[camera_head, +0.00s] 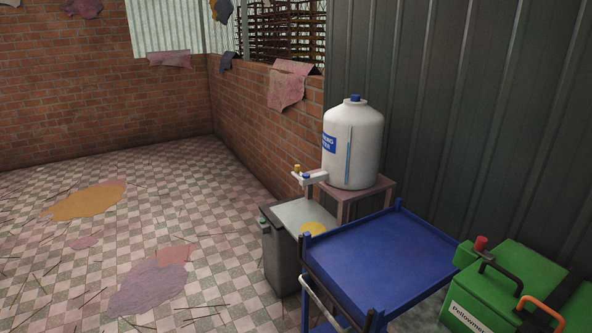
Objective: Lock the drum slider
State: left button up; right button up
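Neither of my grippers is in view. A white drum (352,150) with a blue cap and a blue vertical strip stands upright on a small wooden stand (384,190). A white tap-like fitting (310,177) with yellow and blue knobs is at its lower left. I cannot make out a part that is clearly the drum slider, nor whether one is locked.
A blue cart (380,258) stands in front of the drum, its top empty. A grey bin (280,255) is left of it. A green machine (515,285) with red, black and orange handles is at right. The checkered floor (200,200) at left is open, with stains and scattered sticks.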

aim_at(297, 168)
jog(key=i+j+z, duration=0.1)
jog(key=z, duration=0.35)
jog(key=i+j+z, duration=0.1)
jog(key=z, duration=0.4)
jog(key=i+j+z, duration=0.2)
jog(key=j+z, duration=0.2)
jog(key=j, duration=0.15)
jog(key=i+j+z, duration=0.4)
jog(key=j, duration=0.75)
jog(key=j+z, duration=0.15)
jog(key=j, duration=1.7)
jog(key=i+j, duration=0.1)
jog(key=j, duration=0.8)
